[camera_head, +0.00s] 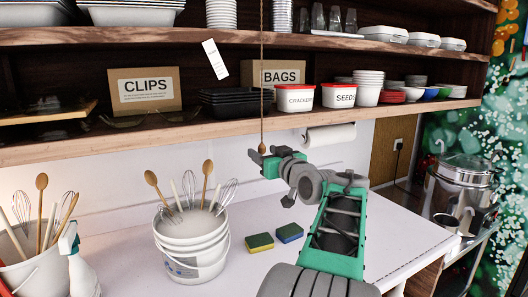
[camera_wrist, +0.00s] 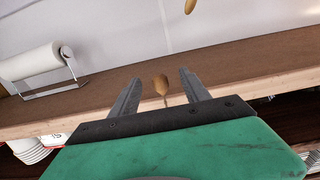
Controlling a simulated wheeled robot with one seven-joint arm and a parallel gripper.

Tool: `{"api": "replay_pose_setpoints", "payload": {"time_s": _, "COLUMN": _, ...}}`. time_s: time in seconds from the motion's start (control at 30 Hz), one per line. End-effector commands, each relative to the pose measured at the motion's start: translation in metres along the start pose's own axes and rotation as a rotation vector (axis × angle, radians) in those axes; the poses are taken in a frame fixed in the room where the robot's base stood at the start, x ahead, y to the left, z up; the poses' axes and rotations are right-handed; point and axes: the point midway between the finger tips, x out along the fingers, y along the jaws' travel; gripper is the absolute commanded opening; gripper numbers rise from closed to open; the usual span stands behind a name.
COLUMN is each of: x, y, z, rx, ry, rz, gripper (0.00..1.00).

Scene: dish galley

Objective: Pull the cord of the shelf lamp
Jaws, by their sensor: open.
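The lamp's pull cord (camera_head: 262,75) hangs straight down in front of the shelves and ends in a small brown wooden knob (camera_head: 262,148), just below the lower shelf edge. The lamp itself is not in view. My gripper (camera_head: 257,157) is at the knob's height, right by it. In the wrist view my gripper (camera_wrist: 154,85) has its two grey fingers apart, with the knob (camera_wrist: 160,84) showing in the gap between them. Neither finger visibly touches it. The picture does not settle how deep the knob sits between the fingers.
The lower shelf edge (camera_head: 210,132) runs just above my gripper. A paper towel roll (camera_head: 330,135) hangs under it to the right. Below stand a white bucket of utensils (camera_head: 190,245) and two sponges (camera_head: 260,242) on the counter. A steel pot (camera_head: 460,190) stands at right.

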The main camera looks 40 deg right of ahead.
Motion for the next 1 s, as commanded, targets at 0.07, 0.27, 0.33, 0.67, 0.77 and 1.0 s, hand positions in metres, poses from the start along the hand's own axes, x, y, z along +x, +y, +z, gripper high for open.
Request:
{"api": "replay_pose_setpoints", "payload": {"time_s": 0.07, "x": 0.0, "y": 0.0, "z": 0.0, "rx": 0.0, "ry": 0.0, "rz": 0.0, "gripper": 0.55}}
{"api": "replay_pose_setpoints", "payload": {"time_s": 0.27, "x": -0.001, "y": 0.0, "z": 0.0, "rx": 0.0, "ry": 0.0, "rz": 0.0, "gripper": 0.55}}
{"api": "replay_pose_setpoints", "payload": {"time_s": 0.33, "x": -0.005, "y": 0.001, "z": 0.002, "rx": -0.001, "ry": 0.001, "rz": 0.001, "gripper": 0.55}}
{"api": "replay_pose_setpoints", "payload": {"time_s": 0.67, "x": -0.043, "y": 0.001, "z": 0.003, "rx": -0.001, "ry": 0.001, "rz": 0.003, "gripper": 0.55}}
{"api": "replay_pose_setpoints", "payload": {"time_s": 0.77, "x": -0.054, "y": 0.001, "z": 0.003, "rx": -0.002, "ry": 0.001, "rz": 0.003, "gripper": 0.55}}
{"api": "replay_pose_setpoints", "payload": {"time_s": 1.0, "x": -0.079, "y": 0.001, "z": 0.002, "rx": -0.001, "ry": 0.0, "rz": 0.003, "gripper": 0.55}}
